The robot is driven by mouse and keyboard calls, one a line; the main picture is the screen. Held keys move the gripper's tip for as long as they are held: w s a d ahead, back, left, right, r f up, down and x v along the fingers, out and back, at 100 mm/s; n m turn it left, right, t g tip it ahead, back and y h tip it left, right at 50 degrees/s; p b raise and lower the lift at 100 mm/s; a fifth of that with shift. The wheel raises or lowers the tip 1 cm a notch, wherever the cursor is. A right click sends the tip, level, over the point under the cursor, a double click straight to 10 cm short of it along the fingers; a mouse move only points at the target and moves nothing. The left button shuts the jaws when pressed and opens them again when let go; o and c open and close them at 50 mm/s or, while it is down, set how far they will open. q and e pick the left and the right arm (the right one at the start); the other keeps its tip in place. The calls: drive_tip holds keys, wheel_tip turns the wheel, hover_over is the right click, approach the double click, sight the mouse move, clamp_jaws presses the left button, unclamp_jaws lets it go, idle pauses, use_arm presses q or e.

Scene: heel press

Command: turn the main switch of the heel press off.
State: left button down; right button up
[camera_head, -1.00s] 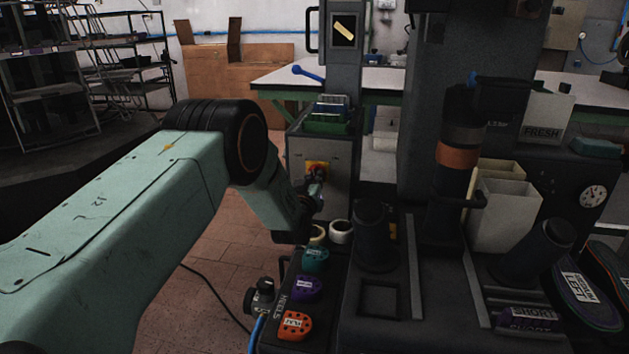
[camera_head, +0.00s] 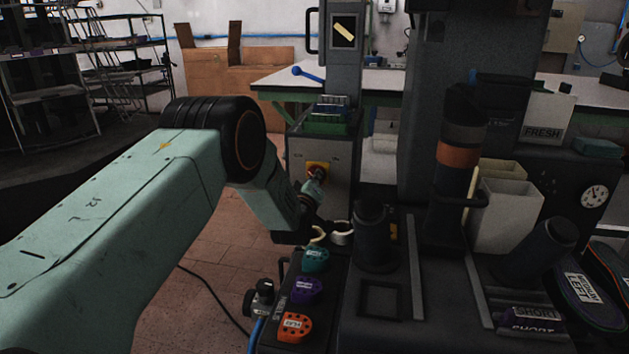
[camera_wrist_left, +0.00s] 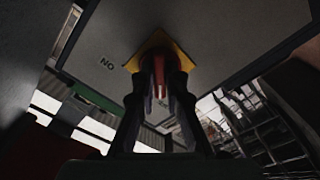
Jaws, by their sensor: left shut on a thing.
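The main switch is a red handle on a yellow plate (camera_head: 316,167), on the front of the grey cabinet (camera_head: 340,165). My left gripper (camera_head: 316,180) reaches up to it from the lower left and covers part of the switch. In the left wrist view, the yellow plate (camera_wrist_left: 150,50) is turned like a diamond on the grey panel. The red handle (camera_wrist_left: 159,78) stands between the two dark fingers of my left gripper (camera_wrist_left: 160,85), which are shut on it. The handle's exact angle is hard to read there. My right gripper is not in view.
Teal, purple and orange heels (camera_head: 295,326) lie on the black bench below the arm. A dark cylinder (camera_head: 372,235) and cream boxes (camera_head: 503,210) stand to the right. A black cable runs over the tiled floor at left.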

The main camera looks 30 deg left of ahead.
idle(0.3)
use_arm(q)
drive_tip(key=c, duration=1.4)
unclamp_jaws()
drive_tip(key=v, duration=1.2)
drive_tip(key=shift+s+a, duration=0.1)
